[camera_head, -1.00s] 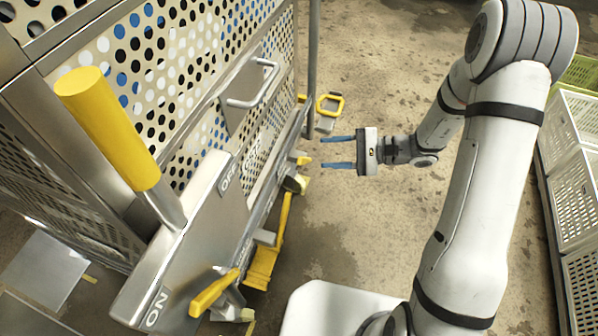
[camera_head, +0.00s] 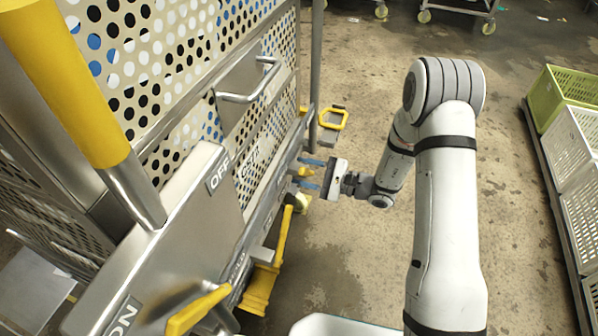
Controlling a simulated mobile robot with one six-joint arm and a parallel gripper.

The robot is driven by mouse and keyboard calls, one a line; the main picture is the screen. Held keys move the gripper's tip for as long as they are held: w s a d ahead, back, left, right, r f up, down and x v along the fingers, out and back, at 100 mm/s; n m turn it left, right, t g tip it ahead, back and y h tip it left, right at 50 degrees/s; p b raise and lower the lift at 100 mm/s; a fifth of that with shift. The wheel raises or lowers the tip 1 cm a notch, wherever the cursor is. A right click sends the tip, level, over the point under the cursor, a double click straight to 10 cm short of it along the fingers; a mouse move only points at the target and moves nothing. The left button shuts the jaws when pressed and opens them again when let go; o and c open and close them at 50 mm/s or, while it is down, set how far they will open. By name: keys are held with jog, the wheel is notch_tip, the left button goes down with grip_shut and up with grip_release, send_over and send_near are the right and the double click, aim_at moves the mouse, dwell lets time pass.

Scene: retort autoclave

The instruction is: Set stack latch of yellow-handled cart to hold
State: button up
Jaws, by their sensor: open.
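The cart (camera_head: 215,135) with perforated metal sides fills the left of the head view. A thick yellow handle (camera_head: 70,80) on a steel rod rises from its near corner, by a steel plate (camera_head: 160,245) marked OFF and ON. Any marking at the lever is too small to read.
A steel grab bar (camera_head: 250,90) and a nearer yellow lever (camera_head: 198,308) project from the cart. A yellow pedal loop (camera_head: 333,118) lies beyond my gripper. White and green crates (camera_head: 575,150) line the right side. The floor between is clear.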

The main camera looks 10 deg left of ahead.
jog(key=shift+a, duration=0.1)
grip_shut()
dwell(0.4)
